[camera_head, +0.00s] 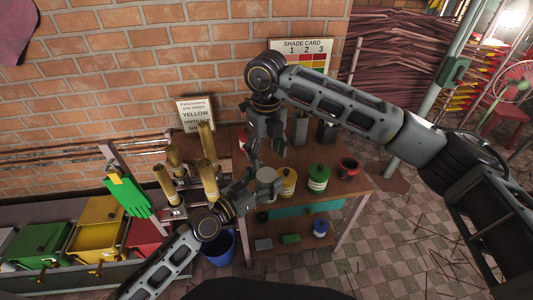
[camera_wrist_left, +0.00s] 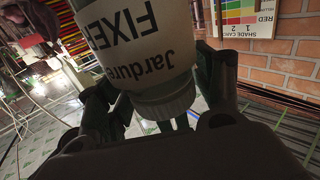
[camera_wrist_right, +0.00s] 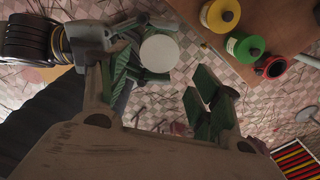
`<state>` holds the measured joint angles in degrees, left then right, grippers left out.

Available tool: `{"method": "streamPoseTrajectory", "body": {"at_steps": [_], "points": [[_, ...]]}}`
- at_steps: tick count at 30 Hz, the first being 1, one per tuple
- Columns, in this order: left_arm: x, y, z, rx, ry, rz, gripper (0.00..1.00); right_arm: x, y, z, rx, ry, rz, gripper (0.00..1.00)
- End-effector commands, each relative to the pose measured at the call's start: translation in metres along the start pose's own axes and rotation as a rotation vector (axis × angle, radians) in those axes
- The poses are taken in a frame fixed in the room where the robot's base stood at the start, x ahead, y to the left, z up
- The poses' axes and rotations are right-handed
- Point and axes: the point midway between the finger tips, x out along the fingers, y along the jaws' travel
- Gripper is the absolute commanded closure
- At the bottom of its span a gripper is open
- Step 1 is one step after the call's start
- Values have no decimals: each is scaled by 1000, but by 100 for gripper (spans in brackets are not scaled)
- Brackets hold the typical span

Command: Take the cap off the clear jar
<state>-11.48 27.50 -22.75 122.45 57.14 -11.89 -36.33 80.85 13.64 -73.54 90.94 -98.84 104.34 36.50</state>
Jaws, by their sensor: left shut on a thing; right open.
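The clear jar (camera_head: 267,187) is held off to the left of the yellow jar at the table's left front. In the left wrist view the jar (camera_wrist_left: 135,35) fills the upper middle, with a white label reading "Jardura FIXER" upside down. My left gripper (camera_head: 252,184) is shut on the jar from the side. The pale round cap (camera_wrist_right: 159,53) is on the jar, seen from above in the right wrist view. My right gripper (camera_head: 266,155) points down above the jar. It is open and empty, its fingers (camera_wrist_right: 167,90) apart from the cap.
A yellow jar (camera_head: 288,183), a green jar (camera_head: 318,178) and a red-rimmed dark pot (camera_head: 349,168) stand on the wooden table (camera_head: 345,187). Brass extruder tubes (camera_head: 207,145) rise at left. A blue bucket (camera_head: 218,249) stands on the floor; coloured bins (camera_head: 95,225) are further left.

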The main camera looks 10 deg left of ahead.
Motion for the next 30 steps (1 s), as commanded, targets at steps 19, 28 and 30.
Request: {"method": "streamPoseTrajectory", "body": {"at_steps": [19, 28, 30], "points": [[0, 0, -2, 1, 5, -1, 100, 27, 0, 0, -2, 2, 1, 36], [0, 0, -2, 1, 5, -1, 100, 61, 0, 0, -2, 1, 2, 36], [0, 0, -2, 1, 5, -1, 100, 67, 0, 0, -2, 1, 1, 36]]}}
